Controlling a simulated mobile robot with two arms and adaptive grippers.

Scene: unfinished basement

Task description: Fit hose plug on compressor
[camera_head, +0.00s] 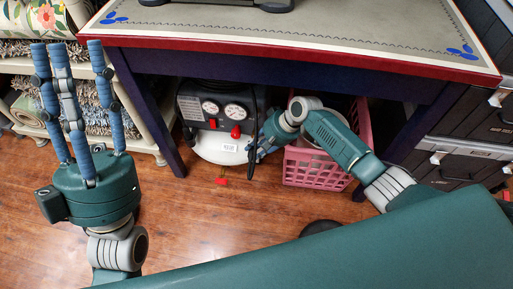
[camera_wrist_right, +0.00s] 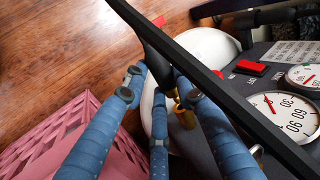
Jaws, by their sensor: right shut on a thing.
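The compressor (camera_head: 218,139) stands on the floor under the table, with a dark panel, two gauges and a white tank. In the right wrist view its panel (camera_wrist_right: 235,85) shows a red switch, and a brass fitting (camera_wrist_right: 186,113) shows between my fingers. My right gripper (camera_head: 258,149) is at the compressor's right side, its fingers closed around a black hose plug (camera_wrist_right: 154,50). A black hose (camera_head: 252,158) hangs there. The fingers hide part of the plug; I cannot tell whether it touches the fitting. My left gripper (camera_head: 74,45) is empty, its three blue fingers spread and pointing up.
A pink crate (camera_head: 317,170) stands right of the compressor, close to my right arm. The table (camera_head: 320,30) is above, with dark legs on both sides. A shelf (camera_head: 150,115) with rolled rugs is at left, drawers (camera_head: 470,150) at right. A red tag lies on the floor.

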